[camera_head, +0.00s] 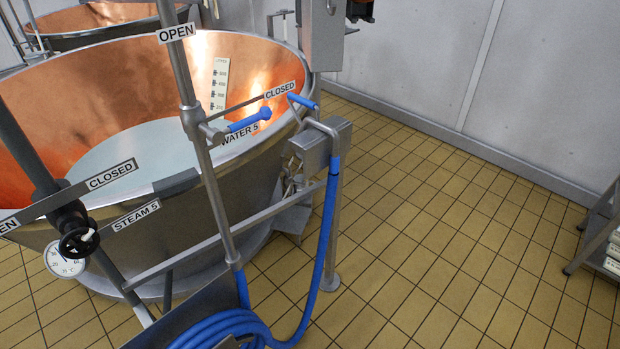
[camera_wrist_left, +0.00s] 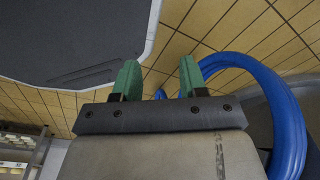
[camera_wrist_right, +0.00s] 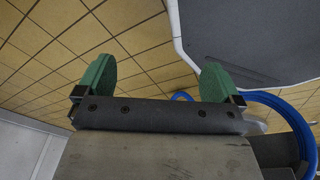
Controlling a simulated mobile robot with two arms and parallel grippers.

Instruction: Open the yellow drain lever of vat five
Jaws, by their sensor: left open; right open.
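Vat five (camera_head: 190,210) is the large open copper-lined vessel at the left of the head view, with labels WATER 5 and STEAM 5 beside it. It holds a pale liquid. I see no yellow drain lever in any view; the vat's lower side is partly hidden by pipes and a grey box. My left gripper (camera_wrist_left: 158,80) is open and empty, its green fingers apart above the tiled floor. My right gripper (camera_wrist_right: 157,82) is open and empty, also over floor tiles. Neither gripper shows in the head view.
A blue-handled water lever (camera_head: 250,121), a black steam handwheel (camera_head: 78,241) and a dial gauge (camera_head: 65,259) stand before the vat. A blue hose (camera_head: 328,225) hangs down and coils at the front. Tiled floor (camera_head: 450,230) is clear to the right; a rack (camera_head: 600,235) stands far right.

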